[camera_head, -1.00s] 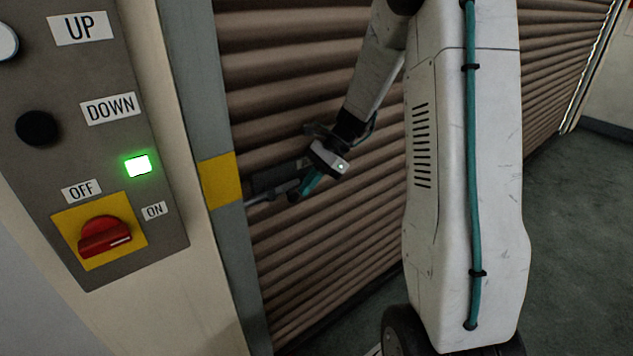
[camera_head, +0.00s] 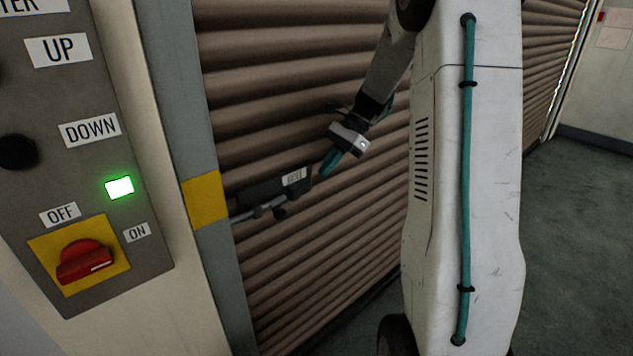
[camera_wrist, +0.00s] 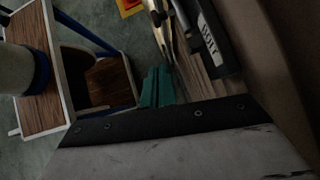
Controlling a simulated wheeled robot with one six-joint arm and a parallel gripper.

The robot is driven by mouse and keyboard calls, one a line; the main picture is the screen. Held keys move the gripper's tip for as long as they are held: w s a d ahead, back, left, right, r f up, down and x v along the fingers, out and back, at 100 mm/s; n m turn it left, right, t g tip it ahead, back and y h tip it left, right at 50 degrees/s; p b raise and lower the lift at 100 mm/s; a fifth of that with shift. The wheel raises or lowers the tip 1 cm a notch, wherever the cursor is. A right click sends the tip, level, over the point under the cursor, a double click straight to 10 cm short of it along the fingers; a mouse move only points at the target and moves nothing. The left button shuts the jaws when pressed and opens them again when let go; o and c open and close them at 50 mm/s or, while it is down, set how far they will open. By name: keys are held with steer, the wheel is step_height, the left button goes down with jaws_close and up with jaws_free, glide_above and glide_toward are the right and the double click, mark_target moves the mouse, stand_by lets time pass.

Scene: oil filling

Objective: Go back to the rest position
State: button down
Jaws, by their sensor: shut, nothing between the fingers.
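My gripper (camera_head: 330,163) hangs from the arm in front of the brown shutter (camera_head: 300,90), its teal fingers together and empty. In the head view it is just up and right of the dark bolt (camera_head: 262,193), which carries a white label, and looks apart from it. In the wrist view the teal fingers (camera_wrist: 157,88) are closed side by side with nothing between them. The bolt (camera_wrist: 205,45) lies to their upper right there. The bolt's rod reaches toward the yellow-marked door frame (camera_head: 206,199).
A control panel (camera_head: 150,245) with a lit green lamp (camera_head: 119,188) and a red rotary switch (camera_head: 84,262) stands at the left. The wrist view shows wooden-topped furniture (camera_wrist: 38,115) at its left. Open floor (camera_head: 575,250) lies at the right.

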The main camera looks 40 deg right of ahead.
steer(key=shift+d+r, duration=0.3)
steer(key=shift+r, duration=0.15)
stand_by(0.4)
steer(key=s+a+r+n+h, duration=0.3)
steer(key=s+a+n, duration=0.6)
steer(key=s, duration=0.4)
steer(key=s+a+r+n+h, duration=0.3)
steer(key=s+a+n+h, duration=0.2)
steer(key=s+a+n, duration=0.5)
steer(key=s+a, duration=0.2)
steer(key=s, duration=0.1)
steer(key=shift+s+a+n, duration=0.3)
steer(key=shift+s, duration=0.05)
steer(key=shift+r, duration=0.1)
